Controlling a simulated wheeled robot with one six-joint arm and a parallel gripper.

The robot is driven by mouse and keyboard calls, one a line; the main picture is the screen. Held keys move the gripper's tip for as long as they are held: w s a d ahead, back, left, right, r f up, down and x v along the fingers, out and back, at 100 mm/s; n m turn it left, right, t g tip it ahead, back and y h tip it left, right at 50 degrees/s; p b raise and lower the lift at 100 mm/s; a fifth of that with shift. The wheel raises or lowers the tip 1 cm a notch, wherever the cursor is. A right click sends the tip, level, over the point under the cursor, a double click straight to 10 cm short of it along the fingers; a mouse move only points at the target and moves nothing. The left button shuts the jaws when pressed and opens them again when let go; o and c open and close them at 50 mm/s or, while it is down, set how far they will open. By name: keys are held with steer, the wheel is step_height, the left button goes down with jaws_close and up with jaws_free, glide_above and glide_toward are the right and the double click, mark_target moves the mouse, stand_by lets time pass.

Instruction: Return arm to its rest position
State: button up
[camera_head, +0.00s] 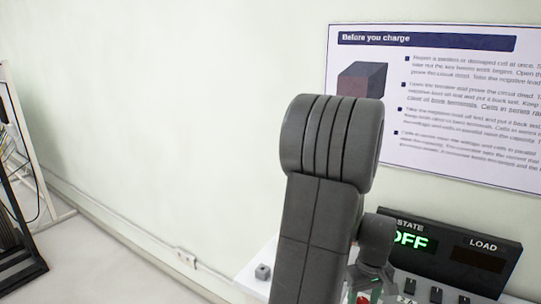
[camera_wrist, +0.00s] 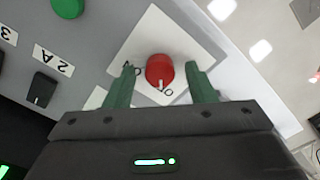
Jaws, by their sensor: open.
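My arm (camera_head: 320,220) stands raised in the middle of the head view and hides part of the panel. My gripper (camera_wrist: 160,84) shows in the wrist view with its two green fingers apart. A red round knob (camera_wrist: 159,69) on a white plate lies between the fingertips in that picture, with a gap on each side. I cannot tell how far the fingertips are above it. In the head view the gripper (camera_head: 372,284) is small and partly hidden behind my arm, near the panel's front.
A dark display box (camera_head: 455,250) reads "STATE OFF" and "LOAD". A sign (camera_head: 436,100) hangs on the wall. A green button (camera_wrist: 67,7) and a black switch (camera_wrist: 42,89) are on the panel. A dark rack (camera_head: 18,235) stands at far left. The floor between is clear.

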steer(key=shift+r, duration=0.1)
step_height(320, 180, up, 13)
step_height(320, 180, down, 14)
steer(key=shift+r, duration=0.2)
steer(key=shift+r+m, duration=0.2)
steer(key=shift+m, duration=0.8)
steer(key=m+p, duration=0.1)
steer(key=m, duration=0.6)
steer(key=m+p, duration=0.1)
steer(key=m, duration=0.3)
steer(key=shift+m, duration=0.3)
steer(key=shift+m+p, duration=0.65)
steer(key=shift+m, duration=1.35)
